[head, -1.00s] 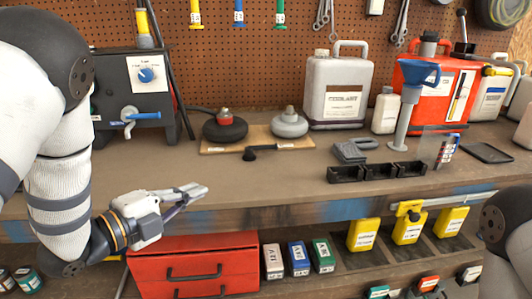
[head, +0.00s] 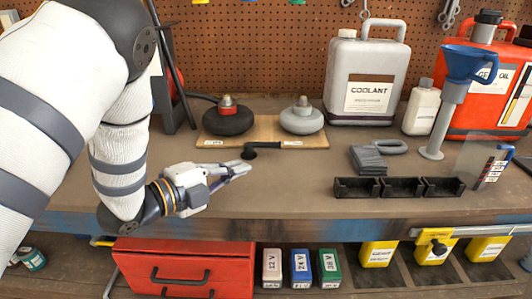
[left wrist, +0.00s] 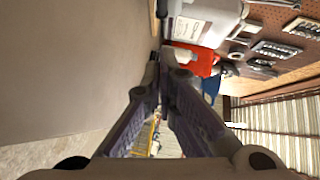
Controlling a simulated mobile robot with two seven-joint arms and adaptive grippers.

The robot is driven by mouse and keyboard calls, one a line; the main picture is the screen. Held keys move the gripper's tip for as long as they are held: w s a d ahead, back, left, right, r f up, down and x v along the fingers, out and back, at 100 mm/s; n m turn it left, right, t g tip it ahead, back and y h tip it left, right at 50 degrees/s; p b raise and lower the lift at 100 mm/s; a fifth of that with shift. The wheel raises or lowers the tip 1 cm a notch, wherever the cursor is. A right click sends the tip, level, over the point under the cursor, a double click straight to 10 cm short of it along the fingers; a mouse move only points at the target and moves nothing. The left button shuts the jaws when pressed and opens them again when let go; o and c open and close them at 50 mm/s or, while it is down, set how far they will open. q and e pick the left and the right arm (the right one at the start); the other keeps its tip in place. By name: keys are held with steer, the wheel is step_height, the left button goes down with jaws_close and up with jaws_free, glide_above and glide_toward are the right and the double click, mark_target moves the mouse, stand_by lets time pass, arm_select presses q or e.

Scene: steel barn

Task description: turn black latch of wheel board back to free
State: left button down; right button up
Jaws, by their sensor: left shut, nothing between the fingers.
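The wheel board (head: 208,142) is a flat wooden board at the back of the bench. It carries a dark wheel (head: 228,119) on the left and a grey wheel (head: 302,118) on the right. The black latch (head: 265,146) lies at its front edge, with a round knob at the left end and a bar pointing right. My left gripper (head: 245,168) is shut and empty, its tips just in front of and below the latch knob, seemingly apart from it. In the left wrist view its fingers (left wrist: 161,62) fill the middle, and I cannot make out the latch. My right gripper is not in view.
A coolant jug (head: 364,85) stands behind the board to the right. A red drawer box (head: 185,270) is below the bench edge. Bare bench lies in front of the board.

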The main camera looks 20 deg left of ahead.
mark_target(265, 166)
arm_select(q)
steer(key=x, duration=0.5)
steer(key=b+x, duration=0.1)
steer(key=x, duration=0.1)
steer(key=shift+w+d+f, duration=0.15)
steer(key=shift+w+f, duration=0.15)
steer(key=w, duration=0.3)
steer(key=shift+w+a+f+b, duration=0.25)
steer(key=shift+w+f+b, duration=0.05)
steer(key=shift+w+f, duration=0.05)
steer(key=shift+w+a+r, duration=0.15)
steer(key=shift+w, duration=0.25)
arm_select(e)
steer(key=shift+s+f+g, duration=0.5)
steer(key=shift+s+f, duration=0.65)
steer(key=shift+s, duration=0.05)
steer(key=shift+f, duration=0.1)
